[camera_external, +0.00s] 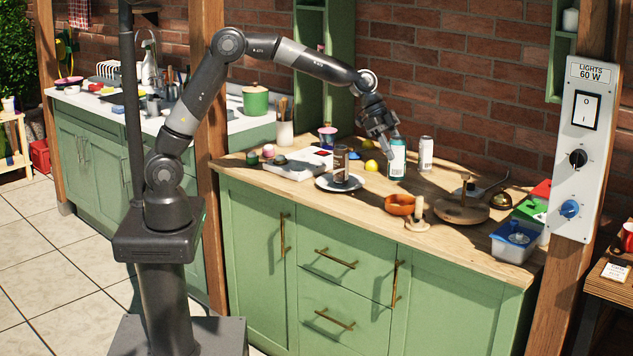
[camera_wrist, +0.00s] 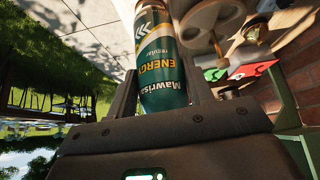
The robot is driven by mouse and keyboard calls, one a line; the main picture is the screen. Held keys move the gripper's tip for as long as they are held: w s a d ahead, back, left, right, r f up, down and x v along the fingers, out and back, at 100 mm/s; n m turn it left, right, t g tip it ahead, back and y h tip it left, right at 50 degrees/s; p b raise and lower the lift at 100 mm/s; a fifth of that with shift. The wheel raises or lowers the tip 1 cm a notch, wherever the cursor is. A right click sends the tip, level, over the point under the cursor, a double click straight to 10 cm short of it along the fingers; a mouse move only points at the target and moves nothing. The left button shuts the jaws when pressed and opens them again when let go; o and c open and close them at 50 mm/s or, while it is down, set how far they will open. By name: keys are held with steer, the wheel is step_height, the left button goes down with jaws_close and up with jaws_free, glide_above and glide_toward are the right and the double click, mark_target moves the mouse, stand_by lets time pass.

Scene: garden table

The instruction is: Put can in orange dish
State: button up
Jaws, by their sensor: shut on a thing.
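A white can (camera_external: 426,154) stands close right of the held can. A candle holder (camera_external: 417,218) is beside the dish, and a round wooden stand (camera_external: 461,208) is to the right.

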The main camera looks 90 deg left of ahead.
steer(key=s+d+m, duration=0.1)
steer(key=s+d, duration=0.2)
steer(key=d, duration=0.1)
steer(key=w+a+f, duration=0.6)
steer(key=a+f, duration=0.3)
steer(key=f, duration=0.2)
steer(key=shift+a+h, duration=0.25)
steer(key=shift+h, duration=0.05)
steer(key=shift+f, duration=0.15)
steer(key=o, duration=1.1)
steer(key=shift+s, duration=0.1)
steer(key=shift+o, duration=0.2)
